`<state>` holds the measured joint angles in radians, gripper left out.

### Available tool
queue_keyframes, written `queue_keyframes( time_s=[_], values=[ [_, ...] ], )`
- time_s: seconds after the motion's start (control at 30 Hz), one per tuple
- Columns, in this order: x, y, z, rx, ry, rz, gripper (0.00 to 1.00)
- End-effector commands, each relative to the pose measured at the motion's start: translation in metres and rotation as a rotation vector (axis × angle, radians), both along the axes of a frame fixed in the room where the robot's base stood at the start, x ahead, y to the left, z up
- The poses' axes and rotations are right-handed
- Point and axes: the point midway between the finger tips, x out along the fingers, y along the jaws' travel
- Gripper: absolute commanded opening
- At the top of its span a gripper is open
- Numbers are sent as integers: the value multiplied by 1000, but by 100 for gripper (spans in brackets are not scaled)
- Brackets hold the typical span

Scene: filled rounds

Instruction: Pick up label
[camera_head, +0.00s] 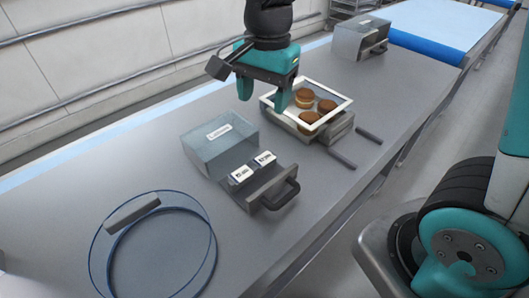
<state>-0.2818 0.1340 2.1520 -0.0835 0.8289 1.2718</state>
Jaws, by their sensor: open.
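Two small white labels with dark print, a left one (241,174) and a right one (265,158), lie side by side on the pulled-out part of a grey box (197,145). A third white printed piece (218,131) is on top of that box. My gripper (264,104) has teal fingers pointing down, spread apart with nothing seen between them. It is above the table, behind the labels and just left of the framed tray (341,104), apart from the labels. The gripper's right finger hides part of the tray's left edge.
Several round brown filled pieces (304,97) sit in the framed tray. A dark handle (284,193) sticks out from the drawer front. A clear blue-rimmed ring (93,240) with a grey bar (132,212) stands at front left. Bare table lies front right.

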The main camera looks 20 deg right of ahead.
Motion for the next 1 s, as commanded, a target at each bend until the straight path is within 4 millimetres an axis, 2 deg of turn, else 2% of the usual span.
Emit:
queue_keyframes(
  time_s=[0.1, 0.23, 0.37, 0.7, 0.8, 1.0],
  values=[
    [20, -4, -3, -40, 16, -219, 64],
    [28, -6, -10, -59, 21, -328, 64],
    [28, -7, -31, -65, 26, -342, 64],
    [27, -7, -106, -63, 25, -338, 64],
    [28, -7, -119, -61, 23, -338, 64],
    [28, -8, -131, -60, 21, -338, 64]
  ],
)
